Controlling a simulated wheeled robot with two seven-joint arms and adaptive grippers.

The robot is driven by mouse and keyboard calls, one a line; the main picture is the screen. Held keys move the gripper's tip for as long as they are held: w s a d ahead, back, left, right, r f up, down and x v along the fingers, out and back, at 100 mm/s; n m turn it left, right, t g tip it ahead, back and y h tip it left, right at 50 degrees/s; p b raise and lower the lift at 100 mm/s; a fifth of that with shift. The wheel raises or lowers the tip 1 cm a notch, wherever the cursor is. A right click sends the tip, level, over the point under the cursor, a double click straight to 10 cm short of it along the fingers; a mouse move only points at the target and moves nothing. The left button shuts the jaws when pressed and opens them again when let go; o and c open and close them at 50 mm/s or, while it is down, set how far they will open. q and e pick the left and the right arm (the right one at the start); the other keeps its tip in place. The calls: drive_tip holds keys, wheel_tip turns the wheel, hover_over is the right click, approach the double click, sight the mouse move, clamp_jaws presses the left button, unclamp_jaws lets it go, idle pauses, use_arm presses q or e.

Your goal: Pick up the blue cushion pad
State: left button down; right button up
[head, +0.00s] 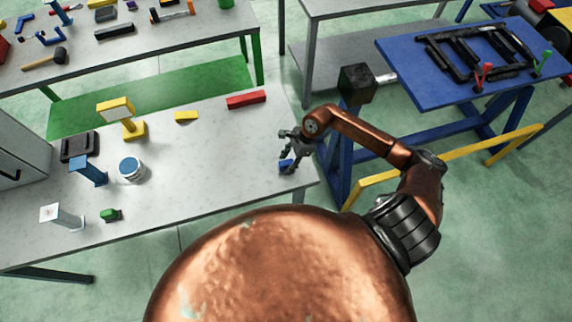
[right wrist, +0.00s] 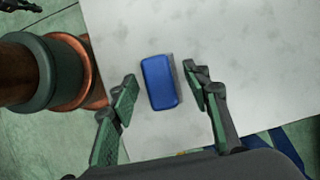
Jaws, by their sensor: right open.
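The blue cushion pad (right wrist: 160,82) lies flat on the light grey table in the right wrist view, near the table's edge. It also shows in the head view (head: 285,164), partly hidden under my right gripper (head: 287,152). In the right wrist view, my right gripper (right wrist: 158,92) is open, with one finger on each side of the pad and a gap to each. I cannot tell its exact height above the table. My left gripper is in neither view.
A blue workbench (head: 420,80) stands to the right. The table's middle is clear.

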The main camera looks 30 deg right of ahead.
drive_tip(key=shift+a+f, duration=0.1)
drive_tip(key=shift+f, duration=0.15)
drive_tip(key=shift+c, duration=0.4)
clamp_jaws()
